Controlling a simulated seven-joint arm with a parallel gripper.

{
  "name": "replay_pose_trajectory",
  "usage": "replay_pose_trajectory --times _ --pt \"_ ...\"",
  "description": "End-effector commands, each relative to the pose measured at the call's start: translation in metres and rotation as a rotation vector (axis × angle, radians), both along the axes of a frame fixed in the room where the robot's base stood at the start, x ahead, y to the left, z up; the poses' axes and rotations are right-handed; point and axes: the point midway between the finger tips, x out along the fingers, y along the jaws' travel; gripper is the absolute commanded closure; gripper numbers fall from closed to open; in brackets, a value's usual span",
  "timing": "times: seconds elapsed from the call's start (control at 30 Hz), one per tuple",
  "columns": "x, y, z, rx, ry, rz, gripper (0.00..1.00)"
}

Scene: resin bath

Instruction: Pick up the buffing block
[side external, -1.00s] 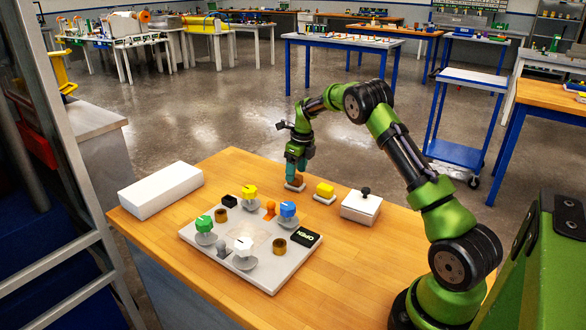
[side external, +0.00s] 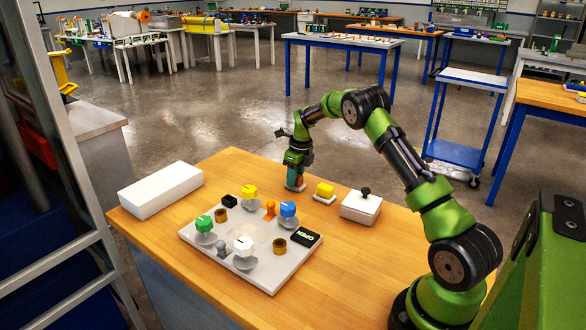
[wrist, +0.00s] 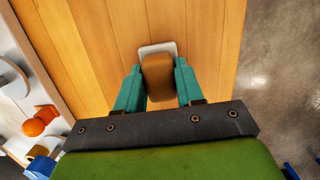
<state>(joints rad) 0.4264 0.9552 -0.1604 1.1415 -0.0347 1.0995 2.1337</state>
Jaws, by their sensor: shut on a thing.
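The brown block, which I take to be the buffing block (wrist: 157,75), shows in the wrist view with a rounded top, above a small white pad (wrist: 158,48). My gripper (wrist: 157,66) has its teal fingers on the left and right sides of the block, shut on it. In the side external view my gripper (side external: 295,182) points down at the far part of the wooden table, with the block mostly hidden by the fingers. The white pad's edge shows just below. I cannot tell whether the block is clear of the pad.
A white board (side external: 272,279) with colored knobs lies in front. A long white box (side external: 161,190) is at left.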

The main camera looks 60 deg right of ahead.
Motion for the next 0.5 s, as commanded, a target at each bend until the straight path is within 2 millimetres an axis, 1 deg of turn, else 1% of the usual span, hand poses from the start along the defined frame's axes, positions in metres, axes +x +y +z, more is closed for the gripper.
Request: replay_pose_trajectory --times 0.07,0.17,0.5 --pt "0.0 0.0 0.002 -0.001 -0.001 0.0 0.94" --pt "0.001 0.0 0.012 -0.002 -0.002 0.001 0.94" --pt "0.001 0.0 0.078 -0.003 -0.003 0.001 0.94"
